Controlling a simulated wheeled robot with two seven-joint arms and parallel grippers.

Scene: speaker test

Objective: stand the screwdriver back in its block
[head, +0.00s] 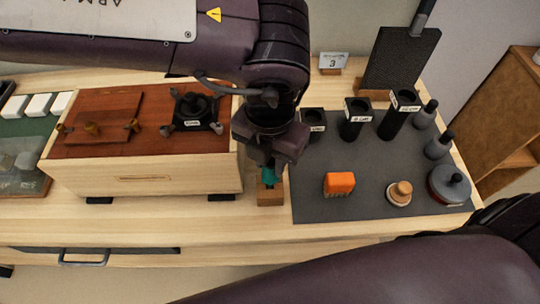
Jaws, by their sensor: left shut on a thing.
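The screwdriver shows as a short teal handle (269,178) just below my left gripper (271,165). My left gripper points down and is shut on the screwdriver. The handle overlaps the block's top in the picture. The screwdriver's shaft and tip are hidden, so I cannot tell whether it is in the block or above it. My right arm crosses the bottom right, and its gripper is out of view.
A large wooden box (140,180) with a reddish top stands left of the block. On the dark mat (340,205) are an orange brush-like piece (339,183), a wooden knob (400,193), a grey round weight (450,184) and several black holders (355,117). The table's front edge is clear.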

